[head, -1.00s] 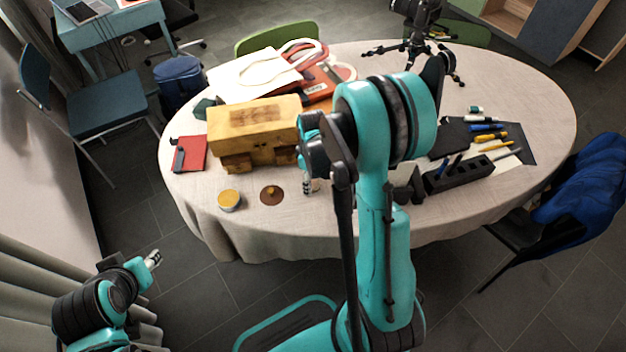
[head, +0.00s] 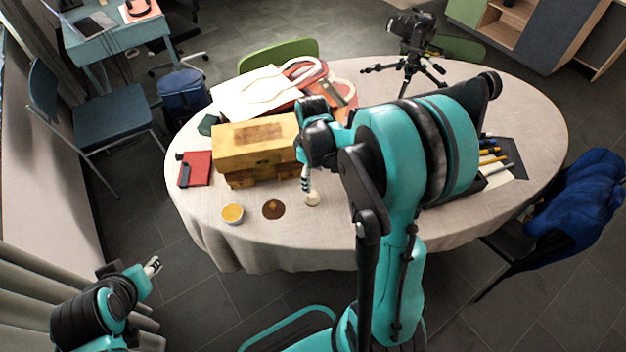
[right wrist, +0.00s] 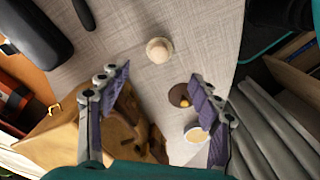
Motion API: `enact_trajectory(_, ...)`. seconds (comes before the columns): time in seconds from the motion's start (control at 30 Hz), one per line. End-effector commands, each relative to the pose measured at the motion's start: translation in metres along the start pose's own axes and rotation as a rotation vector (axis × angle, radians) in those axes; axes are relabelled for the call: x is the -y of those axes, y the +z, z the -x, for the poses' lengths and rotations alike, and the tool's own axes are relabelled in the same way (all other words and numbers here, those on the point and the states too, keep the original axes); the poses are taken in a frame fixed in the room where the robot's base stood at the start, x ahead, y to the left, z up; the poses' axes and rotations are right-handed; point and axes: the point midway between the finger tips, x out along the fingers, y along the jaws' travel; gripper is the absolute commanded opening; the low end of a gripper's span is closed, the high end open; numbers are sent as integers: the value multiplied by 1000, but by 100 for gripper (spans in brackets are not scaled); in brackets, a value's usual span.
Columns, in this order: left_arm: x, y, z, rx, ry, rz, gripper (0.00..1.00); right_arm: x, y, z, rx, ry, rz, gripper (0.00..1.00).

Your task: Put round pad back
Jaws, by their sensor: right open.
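A shallow round tin with a yellow top (head: 232,213) stands near the table's front left edge; it also shows in the right wrist view (right wrist: 196,135). A flat brown disc with a small yellow spot (head: 273,209) lies just right of it, and also shows in the right wrist view (right wrist: 179,97). I cannot tell for sure which is the round pad. A small pale round-topped piece (head: 312,199) stands right of the disc. My right gripper (right wrist: 160,85) is open and empty above the table, beside the wooden box (head: 262,148). My left gripper (head: 152,267) is off the table; its jaws are too small to judge.
A red notebook (head: 196,168) lies left of the wooden box. Papers and a red bag (head: 305,75) are behind it. A camera on a tripod (head: 409,45) stands at the back. Pens lie at the right, partly behind my arm. The front table strip is mostly clear.

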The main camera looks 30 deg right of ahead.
Motion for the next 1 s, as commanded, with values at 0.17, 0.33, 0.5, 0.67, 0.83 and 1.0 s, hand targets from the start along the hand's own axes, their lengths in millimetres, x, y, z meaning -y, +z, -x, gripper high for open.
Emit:
enact_trajectory(0.17,0,-2,2,0,0,0,38,6,0,18,-16,17,-22,64)
enact_trajectory(0.33,0,-1,2,0,0,0,38,35,-1,57,-102,90,-133,64)
enact_trajectory(0.5,0,-1,2,0,0,0,38,75,4,96,-248,162,-295,64)
enact_trajectory(0.67,0,-2,2,0,0,0,38,111,14,117,-400,193,-439,64)
enact_trajectory(0.83,0,-1,2,0,0,0,38,136,22,125,-529,190,-553,64)
enact_trajectory(1.0,0,-2,2,0,0,0,38,146,24,128,-590,182,-606,64)
